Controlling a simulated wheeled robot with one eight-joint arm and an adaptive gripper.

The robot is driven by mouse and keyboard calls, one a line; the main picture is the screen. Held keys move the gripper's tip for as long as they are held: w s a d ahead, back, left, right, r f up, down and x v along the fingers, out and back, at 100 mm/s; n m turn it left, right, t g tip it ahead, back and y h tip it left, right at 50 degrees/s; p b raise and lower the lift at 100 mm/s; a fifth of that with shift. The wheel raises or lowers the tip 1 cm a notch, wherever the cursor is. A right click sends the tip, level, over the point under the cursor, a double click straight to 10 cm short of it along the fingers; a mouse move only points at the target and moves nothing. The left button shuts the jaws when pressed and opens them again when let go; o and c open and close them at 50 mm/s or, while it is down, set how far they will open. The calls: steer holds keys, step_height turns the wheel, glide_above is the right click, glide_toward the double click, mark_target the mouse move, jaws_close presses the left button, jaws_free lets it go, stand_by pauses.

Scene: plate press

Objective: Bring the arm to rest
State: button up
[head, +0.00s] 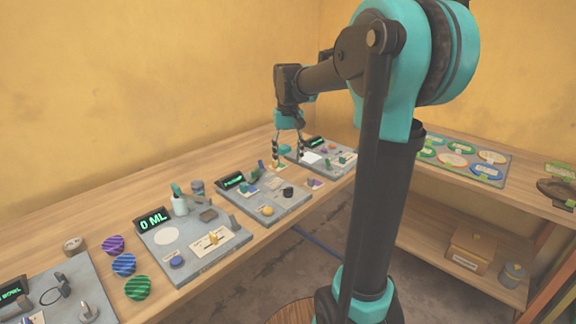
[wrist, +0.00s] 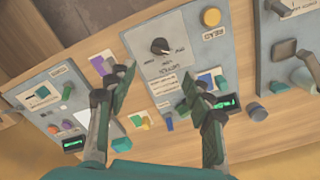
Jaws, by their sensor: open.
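My gripper (head: 288,150) is open and empty in the head view, with its fingers pointing down above the wooden bench (head: 130,216). It hangs near the gap between the middle grey panel (head: 287,209) and the far grey panel (head: 326,167). In the wrist view my gripper (wrist: 155,95) shows its two dark fingers spread apart with nothing between them. The panel with a black dial (wrist: 160,46) and a yellow button (wrist: 211,17) lies beyond the fingertips. How far the fingertips are above the bench is hard to tell.
The near panel with a "0 ML" display (head: 153,219) stands left, beside several striped round pieces (head: 124,264). A side bench on the right holds a board of coloured plates (head: 457,159). A wooden box (head: 472,249) sits on the lower shelf. Yellow walls close in behind.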

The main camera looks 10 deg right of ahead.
steer(key=shift+r, duration=0.15)
steer(key=s+d+f+t, duration=0.2)
steer(key=s+f, duration=0.8)
steer(key=s+d+f+t, duration=0.1)
steer(key=s+f+t, duration=0.1)
steer(key=s+f, duration=0.7)
steer(key=s, duration=0.2)
steer(key=shift+s+d+f, duration=0.3)
steer(key=shift+d+f, duration=0.05)
steer(key=shift+d, duration=0.05)
stand_by(3.3)
